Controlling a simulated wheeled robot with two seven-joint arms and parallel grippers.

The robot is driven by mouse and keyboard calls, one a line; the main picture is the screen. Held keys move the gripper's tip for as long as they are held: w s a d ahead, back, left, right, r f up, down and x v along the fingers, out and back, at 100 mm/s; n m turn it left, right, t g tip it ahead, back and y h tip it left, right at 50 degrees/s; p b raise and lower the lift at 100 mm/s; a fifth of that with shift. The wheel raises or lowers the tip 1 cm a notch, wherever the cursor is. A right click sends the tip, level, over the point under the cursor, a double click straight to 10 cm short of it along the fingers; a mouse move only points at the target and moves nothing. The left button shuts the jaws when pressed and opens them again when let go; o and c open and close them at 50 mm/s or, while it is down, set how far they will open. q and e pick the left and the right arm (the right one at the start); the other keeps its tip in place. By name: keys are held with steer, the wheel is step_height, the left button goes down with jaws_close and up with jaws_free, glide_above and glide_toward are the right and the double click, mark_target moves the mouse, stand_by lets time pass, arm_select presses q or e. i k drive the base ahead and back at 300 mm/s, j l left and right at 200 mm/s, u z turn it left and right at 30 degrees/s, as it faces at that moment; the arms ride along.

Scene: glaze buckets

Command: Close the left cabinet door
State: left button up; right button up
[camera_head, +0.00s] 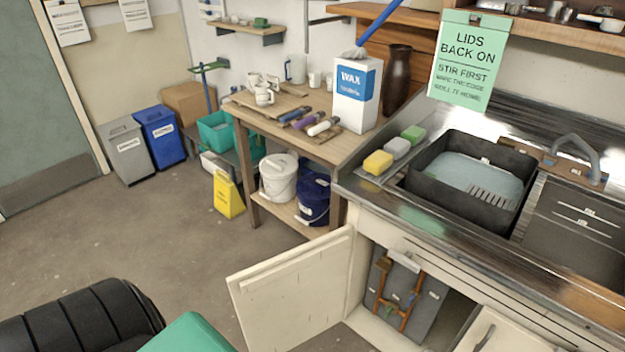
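The left cabinet door (292,290) is a cream panel under the sink counter. It stands wide open, swung out to the left, with its inner face showing. Its hinge side is at the left edge of the cabinet opening. Inside the opening, a grey panel with orange-brown pipes (405,296) shows. A second cream door (497,332) with a metal handle is at the bottom right, partly cut off by the frame. Neither of my grippers is in view.
A black ribbed object (80,322) and a teal object (190,334) fill the lower left, left of the door. A wooden workbench (335,150) with buckets below stands behind the door.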

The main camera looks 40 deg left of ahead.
mark_target(284, 299)
steer(key=k+l+z, duration=0.15)
steer(key=k+z, duration=0.2)
steer(key=k, duration=0.3)
steer(key=j+z, duration=0.25)
steer(key=z, duration=0.15)
steer(key=j+z, duration=0.3)
steer(key=z, duration=0.15)
steer(key=j+z, duration=0.25)
steer(key=z, duration=0.15)
steer(key=k+j, duration=0.2)
steer(key=j, duration=0.3)
steer(key=k+j, duration=0.15)
steer(key=j, duration=0.3)
steer(key=k+j, duration=0.2)
steer(key=j, duration=0.3)
steer(key=k+j, duration=0.15)
steer(key=j, duration=0.3)
steer(key=k+j, duration=0.2)
steer(key=j, duration=0.3)
steer(key=k+j, duration=0.15)
steer(key=j, duration=0.35)
steer(key=k+j, duration=0.2)
steer(key=j, duration=0.25)
steer(key=k+j, duration=0.15)
steer(key=j, duration=0.35)
